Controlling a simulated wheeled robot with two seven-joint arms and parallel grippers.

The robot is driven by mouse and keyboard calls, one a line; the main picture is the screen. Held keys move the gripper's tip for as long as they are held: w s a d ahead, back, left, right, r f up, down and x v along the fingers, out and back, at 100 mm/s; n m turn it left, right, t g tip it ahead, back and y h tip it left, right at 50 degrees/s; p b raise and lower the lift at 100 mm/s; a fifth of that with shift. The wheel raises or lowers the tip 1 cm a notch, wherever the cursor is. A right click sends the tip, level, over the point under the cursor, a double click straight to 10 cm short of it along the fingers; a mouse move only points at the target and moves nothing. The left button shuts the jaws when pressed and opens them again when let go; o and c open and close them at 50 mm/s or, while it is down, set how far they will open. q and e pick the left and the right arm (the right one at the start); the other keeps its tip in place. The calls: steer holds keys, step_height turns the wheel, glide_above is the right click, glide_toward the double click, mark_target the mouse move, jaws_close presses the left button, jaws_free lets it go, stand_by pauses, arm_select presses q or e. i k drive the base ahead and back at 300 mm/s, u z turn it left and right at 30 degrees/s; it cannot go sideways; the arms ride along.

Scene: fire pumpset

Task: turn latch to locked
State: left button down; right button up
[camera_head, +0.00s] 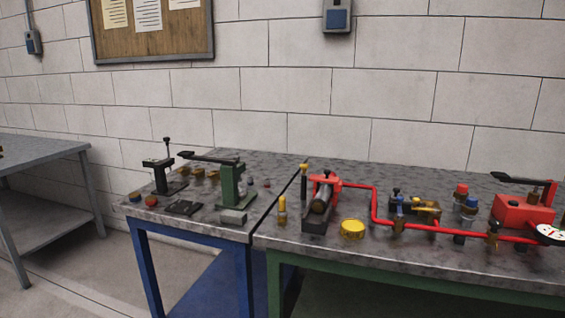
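No part stands out clearly as the latch, and at this size I cannot tell its position. On the green-framed table (420,268) a dark cylinder (321,200) sits in a red bracket at the left end of a red pipe (375,205). A brass-coloured valve assembly (415,206) sits at the middle of the pipe. A red block (522,212) with a black lever (522,179) stands at the right, next to a white dial gauge (550,234). Neither of my grippers is in view.
A blue-framed table (190,226) at the left bears a green lever press (232,186), a black clamp stand (163,177) and small parts. A yellow round cap (352,229) lies near the front of the green-framed table. A grey table (48,151) stands far left. The wall is close behind.

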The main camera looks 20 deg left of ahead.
mark_target(305, 167)
steer(key=u, duration=1)
steer(key=i, duration=0.5)
steer(key=u, duration=0.05)
